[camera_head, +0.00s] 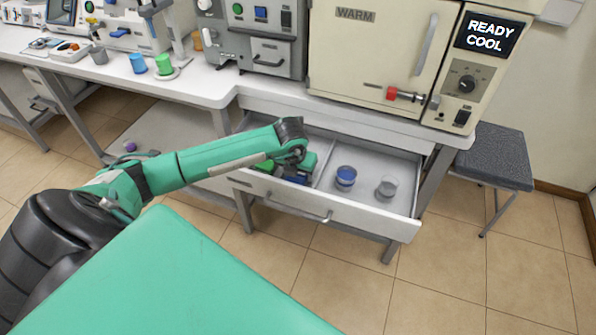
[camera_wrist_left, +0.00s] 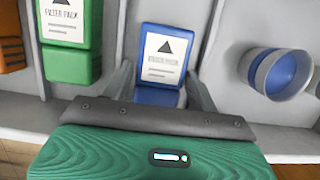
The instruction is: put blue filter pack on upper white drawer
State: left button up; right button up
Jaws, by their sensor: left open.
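The blue filter pack (camera_wrist_left: 163,95) has a white label with a black triangle. It lies in the left compartment of the open white drawer (camera_head: 268,198), and only a bit of it shows in the head view (camera_head: 296,180). My left gripper (camera_wrist_left: 162,80) is open above it, with one finger on each side of the pack in the left wrist view. I cannot tell whether the fingers touch it. In the head view my left gripper (camera_head: 300,168) reaches down into the drawer. My right gripper is not in view.
A green filter pack (camera_wrist_left: 70,65) and an orange one (camera_wrist_left: 12,45) lie left of the blue pack. Right of the divider (camera_head: 326,171) are a blue container (camera_head: 346,176) and a grey one (camera_head: 386,188). The WARM oven (camera_head: 370,45) stands above the drawer.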

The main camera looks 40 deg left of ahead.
aim_at(294, 181)
pick_arm(q)
jog(key=v, duration=0.5)
jog(key=shift+w+b, duration=0.1)
jog(key=shift+b, duration=0.3)
jog(key=v, duration=0.7)
jog(key=shift+b, duration=0.35)
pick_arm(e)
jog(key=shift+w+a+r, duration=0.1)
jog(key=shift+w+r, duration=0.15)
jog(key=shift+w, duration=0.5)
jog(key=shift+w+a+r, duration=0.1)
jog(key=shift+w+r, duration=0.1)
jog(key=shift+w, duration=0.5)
pick_arm(q)
jog(key=shift+r, duration=0.1)
